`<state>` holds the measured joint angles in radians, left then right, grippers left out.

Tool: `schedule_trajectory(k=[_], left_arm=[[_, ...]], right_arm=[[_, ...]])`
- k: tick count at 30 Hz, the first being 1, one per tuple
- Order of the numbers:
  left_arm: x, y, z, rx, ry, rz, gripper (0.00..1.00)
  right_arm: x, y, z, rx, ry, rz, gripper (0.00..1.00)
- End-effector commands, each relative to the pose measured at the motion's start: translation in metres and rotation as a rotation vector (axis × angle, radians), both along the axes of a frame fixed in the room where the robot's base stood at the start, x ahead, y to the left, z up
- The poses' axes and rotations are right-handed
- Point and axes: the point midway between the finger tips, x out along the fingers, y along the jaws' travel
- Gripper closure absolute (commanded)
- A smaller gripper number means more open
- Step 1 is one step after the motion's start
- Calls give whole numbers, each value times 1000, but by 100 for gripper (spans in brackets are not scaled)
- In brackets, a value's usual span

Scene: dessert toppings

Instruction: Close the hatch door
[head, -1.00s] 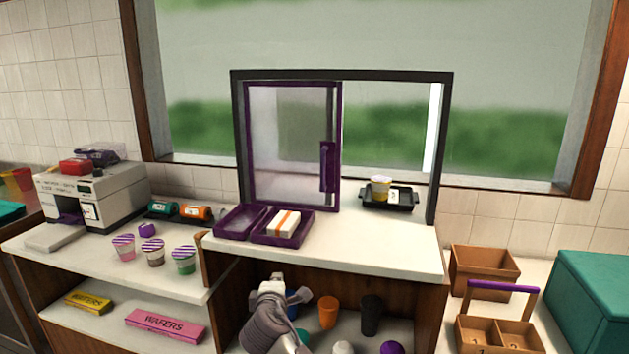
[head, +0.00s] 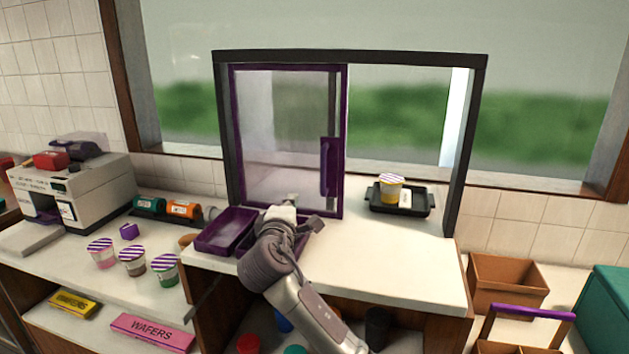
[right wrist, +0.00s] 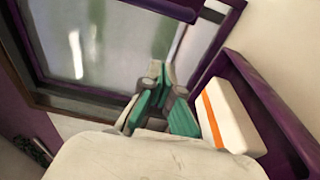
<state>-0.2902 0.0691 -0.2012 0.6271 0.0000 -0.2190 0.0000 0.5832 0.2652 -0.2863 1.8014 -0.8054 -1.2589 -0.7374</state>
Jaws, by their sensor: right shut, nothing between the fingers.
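The hatch door (head: 284,130) is a clear panel in a purple frame, with an upright purple handle (head: 325,167) near its right edge. It stands at the left side of the dark hatch frame (head: 350,57), and the right side is an open gap. The door also shows in the right wrist view (right wrist: 105,40). My right gripper (head: 291,199) is above the purple trays, in front of the door's lower part and left of the handle. In the right wrist view its fingers (right wrist: 157,72) are together and empty. My left gripper is out of view.
Two purple trays (head: 205,244) lie below the door; one holds a white box with an orange stripe (right wrist: 222,115). A black tray (head: 415,211) with a striped-lid cup (head: 391,188) sits in the open gap. The counter (head: 400,270) in front is clear.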

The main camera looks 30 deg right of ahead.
Motion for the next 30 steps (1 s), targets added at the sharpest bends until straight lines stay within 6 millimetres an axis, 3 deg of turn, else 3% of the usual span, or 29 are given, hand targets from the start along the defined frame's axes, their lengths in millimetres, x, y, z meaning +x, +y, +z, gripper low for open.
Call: schedule_trajectory(k=[5,13,20,30], left_arm=[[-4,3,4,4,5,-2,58],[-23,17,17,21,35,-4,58],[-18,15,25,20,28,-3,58],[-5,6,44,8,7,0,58]], right_arm=[[10,-9,2,-2,1,-1,100],[48,-43,3,-2,3,-3,100],[76,-68,1,-1,2,-2,100],[43,-85,1,0,1,0,100]])
